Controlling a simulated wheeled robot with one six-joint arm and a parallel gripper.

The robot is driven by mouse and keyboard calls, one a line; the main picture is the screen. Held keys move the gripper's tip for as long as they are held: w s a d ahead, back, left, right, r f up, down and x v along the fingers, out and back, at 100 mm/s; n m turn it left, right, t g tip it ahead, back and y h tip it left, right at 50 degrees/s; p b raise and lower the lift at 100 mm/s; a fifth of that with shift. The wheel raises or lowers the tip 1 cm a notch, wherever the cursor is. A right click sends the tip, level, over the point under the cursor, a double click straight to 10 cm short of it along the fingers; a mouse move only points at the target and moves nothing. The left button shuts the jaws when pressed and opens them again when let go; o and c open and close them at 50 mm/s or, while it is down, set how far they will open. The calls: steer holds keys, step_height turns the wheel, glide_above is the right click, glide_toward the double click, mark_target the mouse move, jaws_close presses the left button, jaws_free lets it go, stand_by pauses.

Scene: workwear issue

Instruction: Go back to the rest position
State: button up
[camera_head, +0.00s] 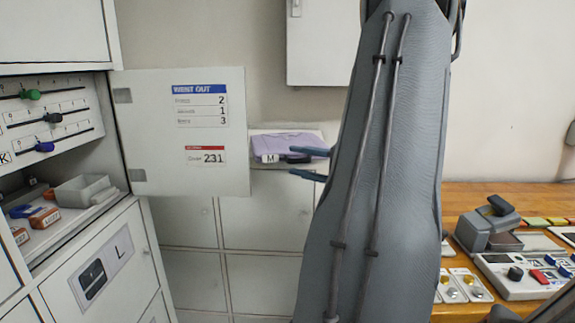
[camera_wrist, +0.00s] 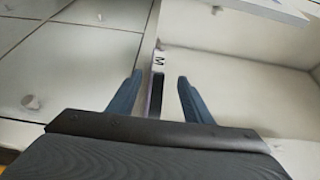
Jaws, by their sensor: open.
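My gripper (camera_head: 318,164) is open, with its two blue-grey fingers apart, in front of the shelf with the folded lilac garment (camera_head: 285,144). In the wrist view my gripper (camera_wrist: 158,90) has its fingers to either side of a thin dark strip (camera_wrist: 157,80) with an "M" label (camera_wrist: 159,58) at its far end. I cannot tell whether the fingers touch anything. My grey arm covers the middle right of the head view and hides what is behind it.
An open cabinet door (camera_head: 185,130) with paper notices stands left of the garment. A cabinet (camera_head: 60,110) with sliders and a grey bin (camera_head: 85,190) is at far left. A wooden table (camera_head: 500,197) with a control box (camera_head: 525,272) and a stamp-like device (camera_head: 487,228) is at right.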

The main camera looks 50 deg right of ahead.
steer(key=shift+s+d, duration=0.1)
steer(key=shift+s, duration=0.3)
stand_by(0.3)
